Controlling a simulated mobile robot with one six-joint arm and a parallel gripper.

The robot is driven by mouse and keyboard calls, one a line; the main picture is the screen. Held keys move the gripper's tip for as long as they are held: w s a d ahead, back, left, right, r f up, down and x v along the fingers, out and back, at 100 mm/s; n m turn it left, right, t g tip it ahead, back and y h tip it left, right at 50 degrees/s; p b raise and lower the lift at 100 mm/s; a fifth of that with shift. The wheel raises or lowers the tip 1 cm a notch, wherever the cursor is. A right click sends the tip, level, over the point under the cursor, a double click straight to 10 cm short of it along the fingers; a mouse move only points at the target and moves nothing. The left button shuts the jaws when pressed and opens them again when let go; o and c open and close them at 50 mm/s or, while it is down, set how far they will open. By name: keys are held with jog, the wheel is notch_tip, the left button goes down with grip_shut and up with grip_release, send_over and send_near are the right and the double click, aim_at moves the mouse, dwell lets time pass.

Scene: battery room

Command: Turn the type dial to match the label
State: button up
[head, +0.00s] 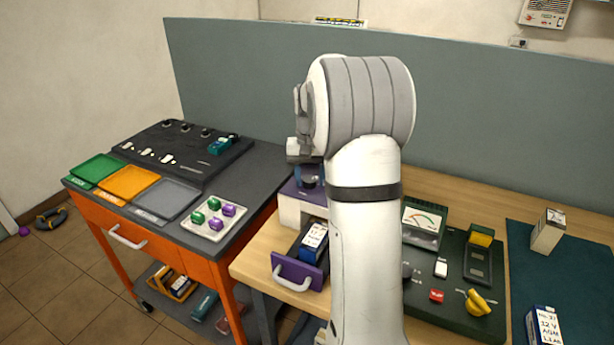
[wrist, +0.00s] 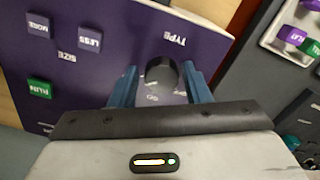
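The type dial (wrist: 161,75) is a dark round knob on a purple panel (wrist: 115,50), below the word TYPE in the wrist view. My gripper (wrist: 160,68) has its two blue fingers on either side of the dial, with narrow gaps visible, so it looks open around it. The dial's pointer setting cannot be made out. In the head view, the purple-topped charger (head: 290,208) is partly hidden by my arm. Its drawer (head: 300,273) is out and holds a blue battery with a white label (head: 315,235), too small to read.
MORE (wrist: 38,26), LESS (wrist: 90,39) and green RUN (wrist: 40,90) buttons share the panel. A cart (head: 150,240) with trays stands left. A green tester (head: 450,285) lies right of my arm. A labelled battery (head: 544,325) and a pale box (head: 548,231) stand on the dark mat.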

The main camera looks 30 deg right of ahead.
aim_at(310, 179)
jog(key=shift+o, duration=1)
jog(key=shift+w, duration=0.1)
jog(key=shift+r, duration=0.1)
jog(key=shift+r, duration=3.85)
